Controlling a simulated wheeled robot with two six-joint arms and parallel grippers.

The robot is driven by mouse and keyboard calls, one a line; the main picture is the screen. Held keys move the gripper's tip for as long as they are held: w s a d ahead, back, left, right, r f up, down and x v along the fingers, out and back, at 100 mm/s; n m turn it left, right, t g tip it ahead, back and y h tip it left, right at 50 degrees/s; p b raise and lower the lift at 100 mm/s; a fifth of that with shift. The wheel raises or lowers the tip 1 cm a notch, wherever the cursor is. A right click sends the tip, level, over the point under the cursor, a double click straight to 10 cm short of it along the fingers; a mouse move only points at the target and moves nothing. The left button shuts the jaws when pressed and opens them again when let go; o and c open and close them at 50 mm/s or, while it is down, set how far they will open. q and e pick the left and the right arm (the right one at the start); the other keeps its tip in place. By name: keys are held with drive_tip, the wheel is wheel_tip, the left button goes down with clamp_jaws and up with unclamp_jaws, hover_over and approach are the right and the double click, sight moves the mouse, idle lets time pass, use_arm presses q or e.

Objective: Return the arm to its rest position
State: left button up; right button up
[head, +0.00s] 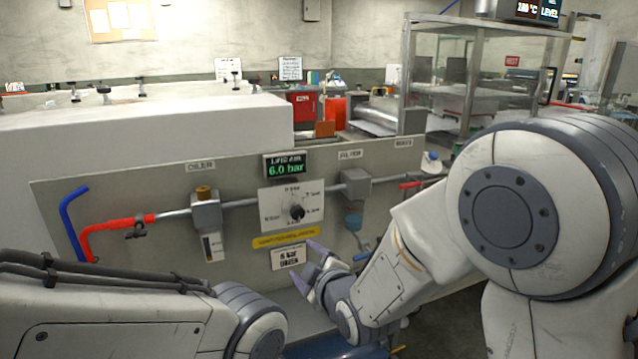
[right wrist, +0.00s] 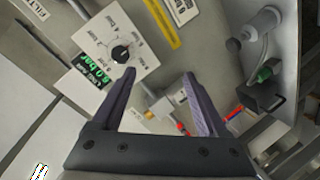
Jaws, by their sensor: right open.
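My right gripper (head: 318,272) is in front of the grey panel (head: 130,192), low and near its middle, in the head view. Its purple-grey fingers stand apart with nothing between them; they also show in the right wrist view (right wrist: 170,100). A white plate with a black knob (head: 296,211) is on the panel above the gripper. The knob also shows past the left finger in the right wrist view (right wrist: 121,53). My left arm crosses the lower left of the head view, but its gripper is not visible.
A green display (head: 287,168) reads 6.0 bar above the knob plate. A glass-walled cabinet (head: 470,75) stands behind at right.

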drive_tip(key=s+d+f+m+g+h, duration=0.2)
drive_tip(key=s+m+g, duration=0.15)
drive_tip(key=s, duration=0.65)
drive_tip(key=s+d+f+m+g+h, duration=0.1)
drive_tip(key=s+d+m+g, duration=0.3)
drive_tip(key=s, duration=0.6)
drive_tip(key=s+d+f+g+h, duration=0.15)
drive_tip(key=s+g, duration=0.35)
drive_tip(key=s, duration=0.5)
wheel_tip(320, 180, up, 18)
drive_tip(key=p, duration=1.8)
drive_tip(key=shift+s+g+h, duration=0.35)
drive_tip(key=shift+s, duration=0.1)
